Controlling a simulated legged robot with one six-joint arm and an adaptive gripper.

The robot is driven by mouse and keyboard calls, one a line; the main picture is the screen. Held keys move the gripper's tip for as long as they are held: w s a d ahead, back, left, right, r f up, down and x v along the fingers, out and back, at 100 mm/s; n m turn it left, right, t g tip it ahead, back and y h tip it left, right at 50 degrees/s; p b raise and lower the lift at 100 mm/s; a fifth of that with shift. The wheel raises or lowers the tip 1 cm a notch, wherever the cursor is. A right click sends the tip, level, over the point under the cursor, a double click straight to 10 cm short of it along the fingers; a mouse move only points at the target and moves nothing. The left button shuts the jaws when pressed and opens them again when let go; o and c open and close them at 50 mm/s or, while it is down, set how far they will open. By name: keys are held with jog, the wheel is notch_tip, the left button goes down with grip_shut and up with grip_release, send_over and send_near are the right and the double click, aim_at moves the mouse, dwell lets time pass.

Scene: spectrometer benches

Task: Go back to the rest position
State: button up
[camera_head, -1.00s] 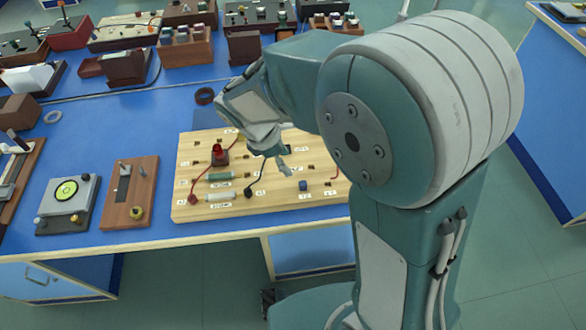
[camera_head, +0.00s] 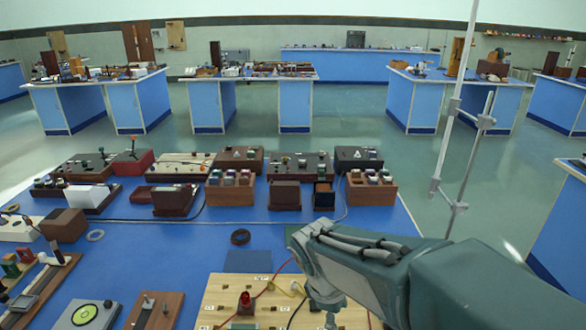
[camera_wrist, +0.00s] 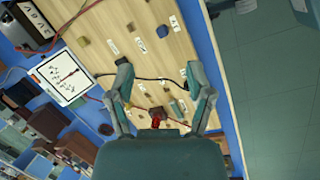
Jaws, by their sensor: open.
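My gripper (camera_wrist: 158,88) is open in the wrist view, its two fingers apart with nothing held between them. Below it is the light wooden circuit board (camera_wrist: 165,58), with small blocks, labels and wires on it. In the head view my arm reaches in from the lower right, and the gripper end is over the wooden board (camera_head: 217,292) at the bottom of the picture. The fingertips are partly cut off there. A red part (camera_head: 245,302) stands on the board, left of my gripper.
A metal stand (camera_head: 455,130) rises right of the bench. Open floor (camera_head: 350,120) separates it from other benches.

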jog(key=s+d+r+m+t+y, duration=0.2)
jog(key=s+d+r+m+t, duration=0.2)
jog(key=s+d+r+m, duration=0.3)
jog(key=s+r+m, duration=0.1)
jog(key=s+m, duration=0.3)
jog(key=m, duration=0.2)
jog(key=shift+t+y, duration=0.3)
jog(key=shift+t, duration=0.1)
